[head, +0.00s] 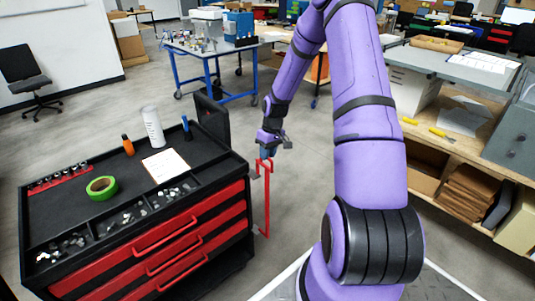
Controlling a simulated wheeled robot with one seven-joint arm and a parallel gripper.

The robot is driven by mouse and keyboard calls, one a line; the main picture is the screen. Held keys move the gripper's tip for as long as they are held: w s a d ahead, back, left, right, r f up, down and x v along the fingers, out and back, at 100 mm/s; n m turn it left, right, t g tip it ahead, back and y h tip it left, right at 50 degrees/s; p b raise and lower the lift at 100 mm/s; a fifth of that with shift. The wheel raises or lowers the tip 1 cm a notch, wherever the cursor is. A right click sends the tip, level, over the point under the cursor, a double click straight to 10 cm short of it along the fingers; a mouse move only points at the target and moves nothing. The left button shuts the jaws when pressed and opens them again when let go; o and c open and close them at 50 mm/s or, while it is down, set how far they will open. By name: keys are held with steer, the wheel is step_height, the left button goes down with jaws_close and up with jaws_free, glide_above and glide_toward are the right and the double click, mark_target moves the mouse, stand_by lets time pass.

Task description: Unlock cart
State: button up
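The cart (95,207) is a black tool cart with red drawers, at the left in the head view. A red upright bar frame (267,200) stands at the cart's right side. My purple arm reaches forward and down, and my gripper (267,152) is at the top end of this red bar. It looks to be touching or just above the bar; I cannot tell which. The fingertips are small and partly hidden, so their opening is unclear. No lock or brake is clearly visible on the cart, and its wheels are out of view.
On the cart top are green tape (101,188), a white cylinder (153,127), an orange bottle (128,146) and a paper sheet (166,165). A blue table (211,57) stands behind. A wooden workbench (450,130) is at the right. The grey floor between is clear.

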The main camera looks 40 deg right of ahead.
steer(key=shift+o, duration=0.7)
step_height(320, 180, up, 11)
steer(key=d, duration=0.2)
steer(key=shift+f, duration=0.2)
